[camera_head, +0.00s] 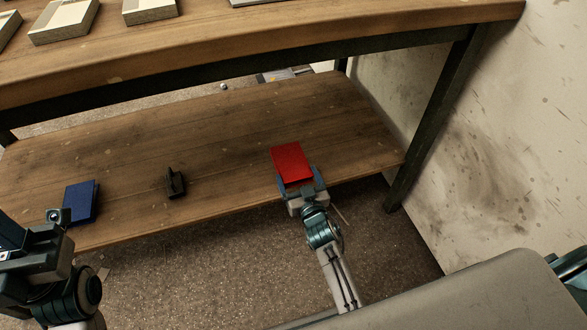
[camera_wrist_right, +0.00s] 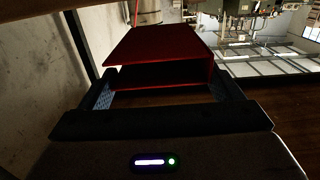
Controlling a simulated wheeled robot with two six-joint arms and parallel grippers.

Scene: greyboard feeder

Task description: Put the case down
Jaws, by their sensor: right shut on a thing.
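A red case (camera_head: 292,163) is held in my right gripper (camera_head: 298,186) over the right part of the lower wooden shelf (camera_head: 230,135). In the right wrist view the case (camera_wrist_right: 165,45) sits between the two fingers (camera_wrist_right: 165,92), which are shut on it. I cannot tell whether its underside touches the shelf. My left arm shows at the lower left of the head view, with its fingers not clearly visible.
A blue case (camera_head: 81,203) lies at the shelf's left front. A small black object (camera_head: 175,183) stands right of it. The upper tabletop (camera_head: 300,30) overhangs the shelf, with a dark table leg (camera_head: 432,125) at right. Bare shelf lies between the black object and the red case.

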